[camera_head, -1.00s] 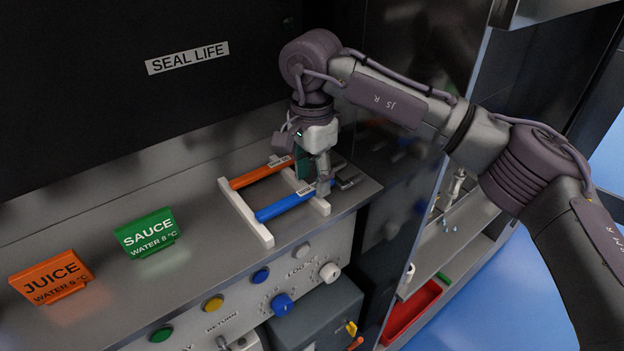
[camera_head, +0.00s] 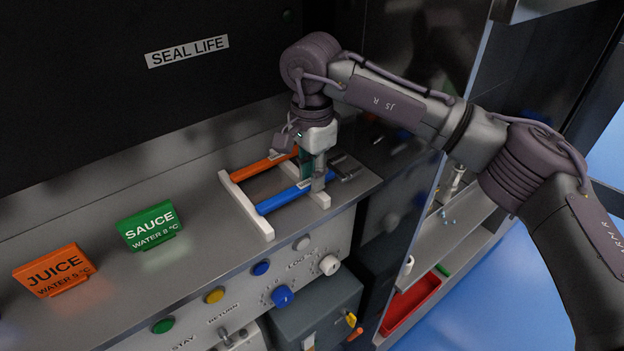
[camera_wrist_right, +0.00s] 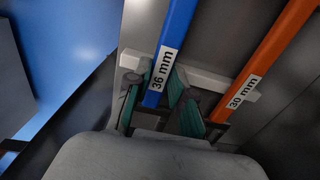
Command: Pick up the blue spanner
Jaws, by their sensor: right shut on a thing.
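The blue spanner (camera_head: 279,201) lies across the white rack (camera_head: 240,204) on the grey counter. Its grey head end is at the right. In the right wrist view its blue handle (camera_wrist_right: 179,28) carries a "36 mm" label. My right gripper (camera_head: 314,184) points down over the right part of the spanner. In the right wrist view its green-padded fingers (camera_wrist_right: 160,88) are on both sides of the handle at the label, shut on it. I cannot tell a clear gap between spanner and rack. My left gripper is not in view.
An orange spanner (camera_head: 252,171), labelled "30 mm" in the wrist view, lies parallel behind the blue one, close to the gripper. Green (camera_head: 149,229) and orange (camera_head: 54,271) signs stand to the left. A dark panel rises behind. Knobs line the front below the counter edge.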

